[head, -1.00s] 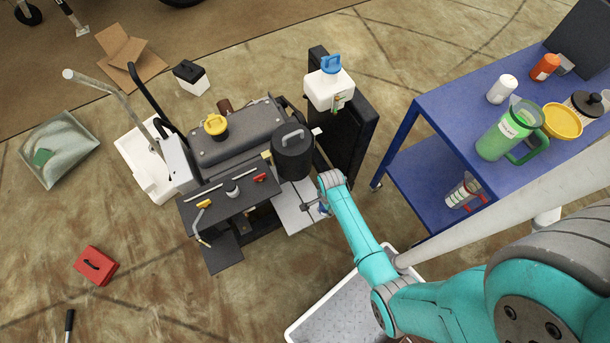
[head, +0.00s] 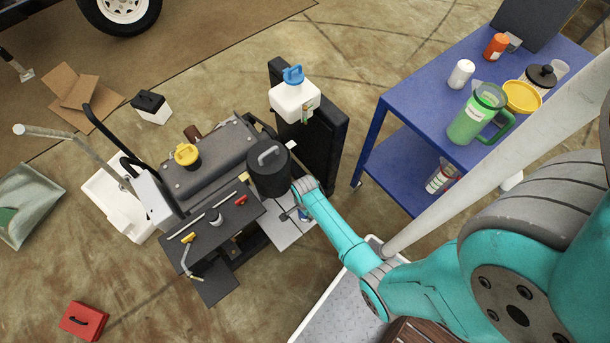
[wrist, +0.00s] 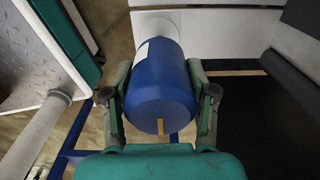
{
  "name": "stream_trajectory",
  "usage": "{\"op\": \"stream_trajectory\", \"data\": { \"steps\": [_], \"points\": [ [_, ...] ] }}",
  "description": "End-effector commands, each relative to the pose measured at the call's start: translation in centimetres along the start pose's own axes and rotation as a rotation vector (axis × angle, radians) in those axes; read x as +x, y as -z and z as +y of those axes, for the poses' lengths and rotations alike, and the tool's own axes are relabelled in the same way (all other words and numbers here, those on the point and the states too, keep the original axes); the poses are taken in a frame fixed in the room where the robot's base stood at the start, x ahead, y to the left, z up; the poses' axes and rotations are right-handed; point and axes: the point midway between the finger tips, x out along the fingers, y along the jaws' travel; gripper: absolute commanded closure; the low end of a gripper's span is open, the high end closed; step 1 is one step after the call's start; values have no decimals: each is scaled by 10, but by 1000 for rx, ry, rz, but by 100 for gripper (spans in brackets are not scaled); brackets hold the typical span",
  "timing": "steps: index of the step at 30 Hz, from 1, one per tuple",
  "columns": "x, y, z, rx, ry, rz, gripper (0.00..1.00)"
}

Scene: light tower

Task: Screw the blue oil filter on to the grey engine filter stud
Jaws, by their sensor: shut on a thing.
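The blue oil filter (wrist: 160,85) fills the middle of the wrist view, with a white label on its left side and a yellow mark on its near end. My gripper (wrist: 160,95) is shut on it, one finger on each side. A pale round part (wrist: 154,22) lies directly beyond its far end; I cannot tell whether they touch. The stud itself is hidden. In the head view a little of the blue filter (head: 304,213) shows beside the dark engine block (head: 212,158), below a black canister (head: 268,172); my gripper is mostly hidden by my arm there.
A blue cart (head: 425,95) with a green jug (head: 478,115) stands right of the engine. A black panel (head: 325,140) with a white jug (head: 294,100) stands behind. A dark shelf (head: 225,225) with small tools juts forward.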

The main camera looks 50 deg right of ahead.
Motion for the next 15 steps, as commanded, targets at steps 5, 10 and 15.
{"op": "stream_trajectory", "data": {
  "steps": [5, 10, 15],
  "points": [
    [16, 0, 0, 0, -1, 0, 92],
    [30, 0, 0, 0, -1, 0, 92],
    [28, 0, 0, 0, 0, 0, 92]
  ]
}}
